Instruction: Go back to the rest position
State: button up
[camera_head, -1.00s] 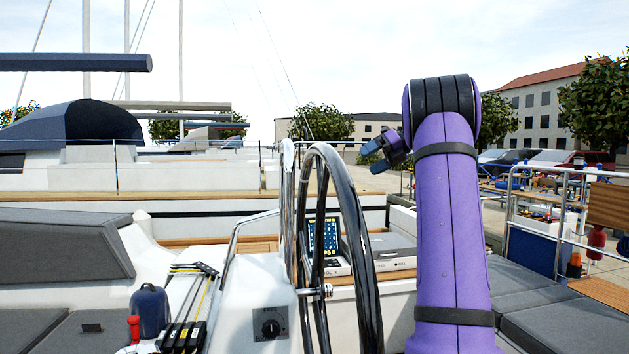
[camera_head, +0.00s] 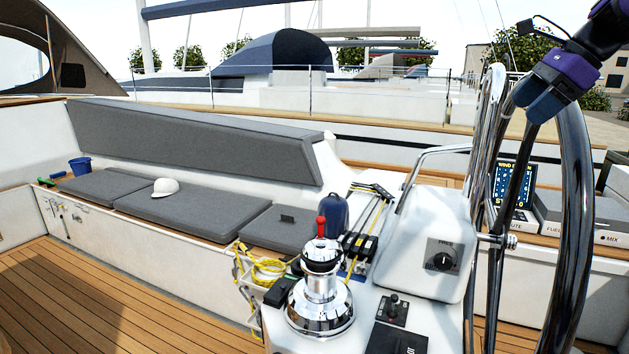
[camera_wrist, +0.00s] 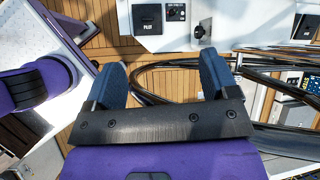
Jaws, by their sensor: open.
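My gripper (camera_head: 543,97) is at the upper right in the head view, in front of the steering wheel's upper part. In the wrist view my gripper (camera_wrist: 160,85) has its two blue fingers spread apart with nothing between them. The steering wheel (camera_head: 573,225) stands below and behind it in the head view. In the wrist view the wheel's dark rim (camera_wrist: 180,64) curves beyond the fingers. I cannot tell how far the gripper is from the wheel.
A white console (camera_head: 425,240) carries a knob, and a chrome winch (camera_head: 320,290) with a red handle stands beside it. Grey cushions (camera_head: 190,215) with a white cap (camera_head: 165,188) line the bench. The teak floor (camera_head: 130,300) at the lower left is clear.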

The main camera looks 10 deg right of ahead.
jog(key=s+a+f+n+h, duration=0.2)
jog(key=s+a+f+n, duration=0.5)
jog(key=s+n, duration=0.3)
jog(key=s+a+f+n+h, duration=0.3)
jog(key=s+a+f+n, duration=0.3)
jog(key=s+a+n, duration=0.3)
jog(key=s+n, duration=0.1)
jog(key=n, duration=0.2)
jog(key=shift+f, duration=0.35)
